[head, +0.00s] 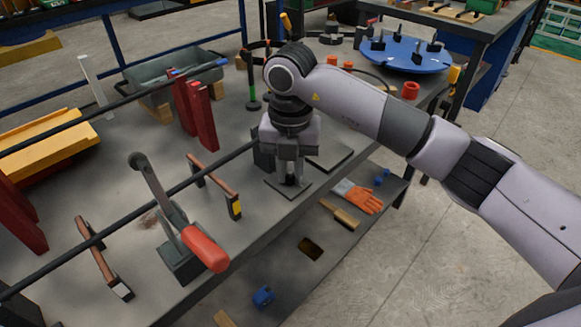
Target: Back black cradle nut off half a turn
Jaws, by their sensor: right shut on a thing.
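My left gripper is not in view.
A lever tool with a red handle (205,249) stands in front on the grey table (225,135). Red uprights (203,118), a grey bin (160,92) and a green-banded stand (253,88) stand behind. An orange glove (360,197) lies on the lower shelf.

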